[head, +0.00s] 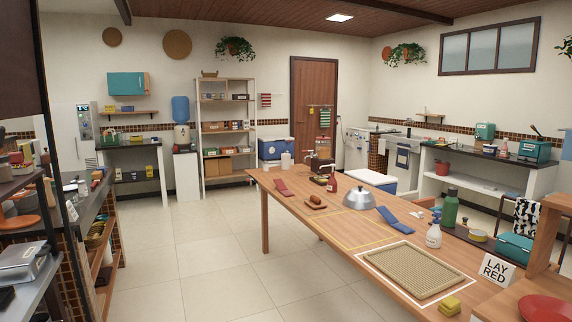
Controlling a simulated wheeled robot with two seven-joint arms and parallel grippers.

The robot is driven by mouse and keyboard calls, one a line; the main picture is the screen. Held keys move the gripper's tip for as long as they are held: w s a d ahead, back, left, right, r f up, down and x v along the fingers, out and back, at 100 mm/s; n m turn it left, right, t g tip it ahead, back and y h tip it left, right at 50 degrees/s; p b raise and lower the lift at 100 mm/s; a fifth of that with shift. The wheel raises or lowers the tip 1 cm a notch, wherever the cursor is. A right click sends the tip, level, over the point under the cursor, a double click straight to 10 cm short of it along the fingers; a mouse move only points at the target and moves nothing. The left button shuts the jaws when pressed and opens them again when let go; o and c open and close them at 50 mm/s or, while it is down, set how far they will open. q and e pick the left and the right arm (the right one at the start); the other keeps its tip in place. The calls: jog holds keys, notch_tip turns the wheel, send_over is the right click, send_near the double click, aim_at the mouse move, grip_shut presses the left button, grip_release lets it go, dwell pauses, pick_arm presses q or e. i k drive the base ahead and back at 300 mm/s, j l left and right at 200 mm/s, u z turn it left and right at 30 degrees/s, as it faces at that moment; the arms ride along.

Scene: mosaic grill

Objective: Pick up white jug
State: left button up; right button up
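No thing in the head view is clearly a white jug. A small white upright container (286,161) stands at the far end of the long wooden table (300,206); it is too small to tell whether it is a jug. A white bottle with a dark top (433,236) stands upright on the table's near right part, beside the woven mat. Neither of my grippers is in view.
On the table are a silver dome (358,195), a woven tan mat (411,269), a green bottle (449,208) and yellow sponges (449,306). A cluttered dark counter (75,205) stands at left. The tiled floor (200,260) between is clear.

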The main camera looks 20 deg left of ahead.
aim_at(285, 157)
jog(key=i+j+u, duration=0.25)
jog(key=i+u, duration=0.2)
jog(key=i+j+u, duration=0.15)
jog(key=i+u, duration=0.7)
jog(key=i+l+u, duration=0.1)
jog(key=i+u, duration=0.25)
jog(key=i, duration=4.2)
jog(key=i+z, duration=0.1)
jog(key=i, duration=1)
jog(key=i+j+z, duration=0.1)
jog(key=i, duration=0.95)
jog(key=i+z, duration=0.45)
jog(key=i+j+z, duration=0.1)
jog(key=i+z, duration=0.2)
jog(key=z, duration=0.15)
jog(key=i+j+z, duration=0.3)
jog(key=z, duration=0.15)
jog(key=i+j+z, duration=0.5)
jog(key=k+l, duration=0.1)
jog(key=l, duration=0.05)
